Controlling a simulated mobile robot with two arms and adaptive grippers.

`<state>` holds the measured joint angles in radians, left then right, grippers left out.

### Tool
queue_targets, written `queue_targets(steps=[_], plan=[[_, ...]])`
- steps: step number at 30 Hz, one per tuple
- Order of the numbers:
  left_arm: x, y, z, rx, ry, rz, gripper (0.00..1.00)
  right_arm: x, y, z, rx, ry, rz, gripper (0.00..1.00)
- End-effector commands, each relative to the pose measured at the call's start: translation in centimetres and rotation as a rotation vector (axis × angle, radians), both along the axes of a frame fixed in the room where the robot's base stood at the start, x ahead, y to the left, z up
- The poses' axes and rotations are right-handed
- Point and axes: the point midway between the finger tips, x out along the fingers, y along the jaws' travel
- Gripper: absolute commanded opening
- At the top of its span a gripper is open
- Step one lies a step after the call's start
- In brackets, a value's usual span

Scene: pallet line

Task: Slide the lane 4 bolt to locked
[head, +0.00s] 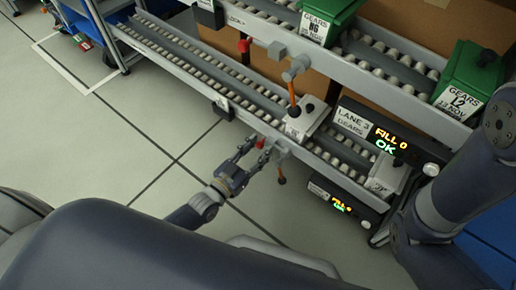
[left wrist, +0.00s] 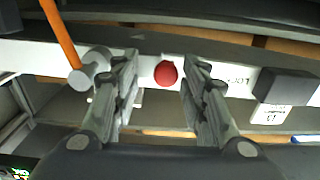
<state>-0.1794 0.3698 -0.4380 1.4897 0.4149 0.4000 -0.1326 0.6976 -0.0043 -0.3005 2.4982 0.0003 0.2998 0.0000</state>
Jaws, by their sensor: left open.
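A red bolt knob (head: 260,143) sits on the lower rail of the rack, close to a grey pivot with an orange lever (head: 281,180). I take it for the lane 4 bolt, but no lane 4 label is readable. My left gripper (head: 255,148) is open at this knob. In the left wrist view the red knob (left wrist: 166,74) shows between the spread fingers (left wrist: 162,62), with gaps on both sides. Lettering like LOCK, upside down, stands on the white rail to its right. My right arm enters at the right; its gripper is not in view.
The upper rail has its own red knob (head: 244,45) and orange lever (head: 292,95). A LANE 3 sign (head: 352,121) and display (head: 388,142) stand right. Green bins (head: 477,76) are above. A dark block (left wrist: 286,86) sits on the rail.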

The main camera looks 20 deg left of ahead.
Motion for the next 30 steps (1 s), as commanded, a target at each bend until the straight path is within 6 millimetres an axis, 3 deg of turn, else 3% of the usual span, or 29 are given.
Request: queue_targets(steps=[5,18,30], plan=[[-1.9,0.7,-0.2,0.001,0.004,0.000,0.40,-0.1,0.0,0.0,-0.001,-0.002,-0.001,0.40],[-9.9,3.5,-0.1,0.000,0.003,-0.002,0.40,-0.1,0.0,0.0,-0.002,-0.004,-0.003,0.40],[-11.3,4.0,0.0,0.000,0.000,-0.002,0.40,-0.1,0.0,0.0,-0.003,-0.004,-0.003,0.40]])
